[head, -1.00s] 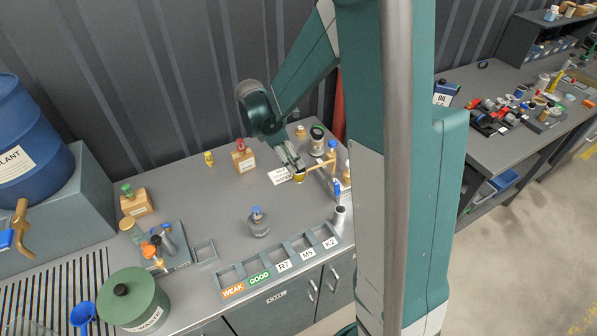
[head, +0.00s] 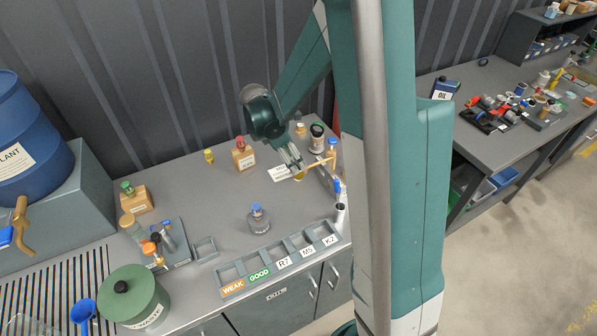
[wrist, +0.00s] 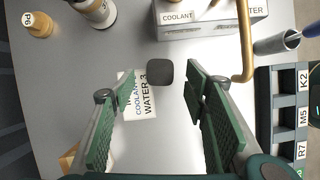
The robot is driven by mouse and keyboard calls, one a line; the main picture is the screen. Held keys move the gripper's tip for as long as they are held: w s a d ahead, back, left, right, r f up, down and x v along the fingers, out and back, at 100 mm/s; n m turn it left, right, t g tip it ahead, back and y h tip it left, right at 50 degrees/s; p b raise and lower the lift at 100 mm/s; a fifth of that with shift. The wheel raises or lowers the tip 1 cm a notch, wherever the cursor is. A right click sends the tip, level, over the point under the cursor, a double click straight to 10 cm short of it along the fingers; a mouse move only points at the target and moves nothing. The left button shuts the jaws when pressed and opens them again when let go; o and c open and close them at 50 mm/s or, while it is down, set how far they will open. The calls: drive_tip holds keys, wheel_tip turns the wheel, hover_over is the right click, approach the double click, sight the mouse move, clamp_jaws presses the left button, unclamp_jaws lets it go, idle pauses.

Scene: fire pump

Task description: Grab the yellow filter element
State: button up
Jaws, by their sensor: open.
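I cannot clearly identify the yellow filter element. A small yellow capped piece (head: 209,156) stands at the back of the near bench, left of the wooden bottle block, too small to name surely. On the right bench a thin yellow object (head: 556,80) lies among parts, also too small to tell. My gripper (head: 293,166) is over the near bench beside the brass tap (head: 320,163), well to the right of the yellow piece. In the wrist view my gripper (wrist: 158,76) is open, with nothing held between its green fingers.
A label card reading WATER 3 (wrist: 142,98) lies below the fingers. The brass tap and a coolant box (wrist: 180,30) are close by. Label trays (head: 235,290) line the front edge, with a glass bottle (head: 258,222) behind.

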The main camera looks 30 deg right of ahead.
drive_tip(key=shift+x, duration=2.65)
drive_tip(key=shift+a, duration=0.1)
drive_tip(key=shift+c, duration=0.7)
drive_tip(key=c, duration=0.9)
